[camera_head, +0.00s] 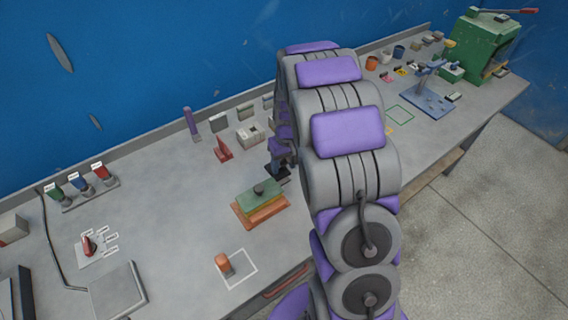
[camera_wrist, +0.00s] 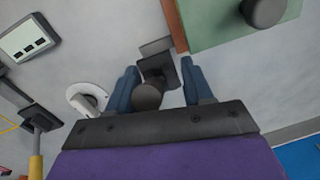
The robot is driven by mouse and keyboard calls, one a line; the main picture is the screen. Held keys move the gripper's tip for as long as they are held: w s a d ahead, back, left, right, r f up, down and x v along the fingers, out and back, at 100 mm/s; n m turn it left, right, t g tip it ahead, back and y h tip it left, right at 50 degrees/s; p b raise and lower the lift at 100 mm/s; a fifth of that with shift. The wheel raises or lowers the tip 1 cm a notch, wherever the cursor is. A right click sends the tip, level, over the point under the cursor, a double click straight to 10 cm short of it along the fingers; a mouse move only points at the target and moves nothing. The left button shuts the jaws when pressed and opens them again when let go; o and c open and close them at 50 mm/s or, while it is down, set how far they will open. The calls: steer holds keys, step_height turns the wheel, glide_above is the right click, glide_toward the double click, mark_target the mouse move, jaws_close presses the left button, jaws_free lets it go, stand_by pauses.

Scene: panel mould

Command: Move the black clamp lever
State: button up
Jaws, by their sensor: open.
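The black clamp lever (camera_wrist: 148,96) shows in the wrist view as a dark piece with a round knob, between the two blue-grey fingers of my gripper (camera_wrist: 160,84). The fingers are apart and I see no clear grip on it. In the head view my gripper (camera_head: 281,158) points down at a small black base (camera_head: 275,172) behind the mould; my arm hides part of it. The panel mould, a green plate (camera_head: 262,196) with a dark knob on an orange base (camera_head: 262,212), sits beside it. The green plate also shows in the wrist view (camera_wrist: 220,22).
A red wedge-like piece (camera_head: 222,150) and a pale box (camera_head: 249,136) stand left of the gripper. My arm hides the bench middle.

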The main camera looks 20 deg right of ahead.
steer(key=shift+d, duration=0.65)
steer(key=shift+c, duration=1.9)
steer(key=shift+a, duration=0.3)
steer(key=c, duration=0.4)
steer(key=shift+d, duration=0.1)
jaws_close()
